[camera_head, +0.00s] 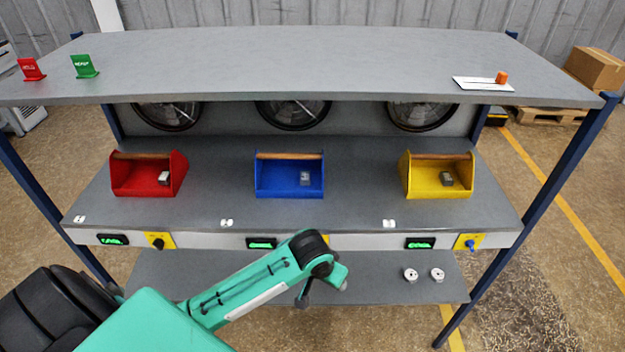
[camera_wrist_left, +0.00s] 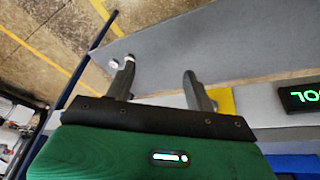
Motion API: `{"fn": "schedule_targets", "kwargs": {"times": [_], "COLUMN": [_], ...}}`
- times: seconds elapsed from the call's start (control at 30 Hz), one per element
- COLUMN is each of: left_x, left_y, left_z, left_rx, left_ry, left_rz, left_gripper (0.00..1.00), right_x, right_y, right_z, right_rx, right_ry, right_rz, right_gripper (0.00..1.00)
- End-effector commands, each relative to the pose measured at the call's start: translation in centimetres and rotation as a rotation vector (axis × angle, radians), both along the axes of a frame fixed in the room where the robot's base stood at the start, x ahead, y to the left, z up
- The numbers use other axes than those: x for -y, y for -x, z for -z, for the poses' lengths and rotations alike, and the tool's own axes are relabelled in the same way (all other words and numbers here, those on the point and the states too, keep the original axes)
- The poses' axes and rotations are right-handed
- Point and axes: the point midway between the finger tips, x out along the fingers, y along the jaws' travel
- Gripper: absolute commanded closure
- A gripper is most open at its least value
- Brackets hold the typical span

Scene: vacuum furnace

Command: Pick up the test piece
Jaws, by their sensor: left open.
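My left gripper (camera_wrist_left: 158,68) is open, with nothing between its fingers in the left wrist view. In the head view its arm reaches in front of the bench, and the fingers cannot be made out clearly. Two small white round pieces (camera_head: 411,275) (camera_head: 437,274) stand on the lower shelf, right of my arm. Small grey blocks lie in the red bin (camera_head: 164,178), the blue bin (camera_head: 305,178) and the yellow bin (camera_head: 447,179). Which one is the test piece cannot be told. My right gripper is not in view.
The lower shelf (camera_head: 380,292) lies under the bench's front panel (camera_head: 360,242), which has green displays and knobs. The top shelf (camera_head: 300,60) carries a red sign (camera_head: 31,69), a green sign (camera_head: 84,66) and a white plate (camera_head: 482,84) with an orange block (camera_head: 501,78).

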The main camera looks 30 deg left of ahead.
Motion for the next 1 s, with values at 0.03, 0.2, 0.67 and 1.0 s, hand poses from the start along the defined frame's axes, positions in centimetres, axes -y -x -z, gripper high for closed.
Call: {"fn": "schedule_targets", "kwargs": {"times": [0.03, 0.2, 0.67, 1.0], "left_x": [-0.4, -2.2, -12.6, -18.4], "left_y": [-1.0, -4.2, -13.8, -16.6], "left_z": [-0.8, -3.5, -13.5, -18.2], "left_rx": [0.005, 0.005, 0.010, 0.023], "left_ry": [-0.006, -0.026, -0.080, -0.067], "left_rz": [-0.008, -0.068, -0.421, -0.626], "left_gripper": [0.45, 0.45, 0.45, 0.45], "right_x": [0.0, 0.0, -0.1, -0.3], "right_y": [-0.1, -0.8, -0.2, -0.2], "right_z": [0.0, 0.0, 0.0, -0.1], "right_rx": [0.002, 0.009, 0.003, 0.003], "right_ry": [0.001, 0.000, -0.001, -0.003], "right_rz": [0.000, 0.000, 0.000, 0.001], "right_gripper": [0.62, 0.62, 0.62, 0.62]}}
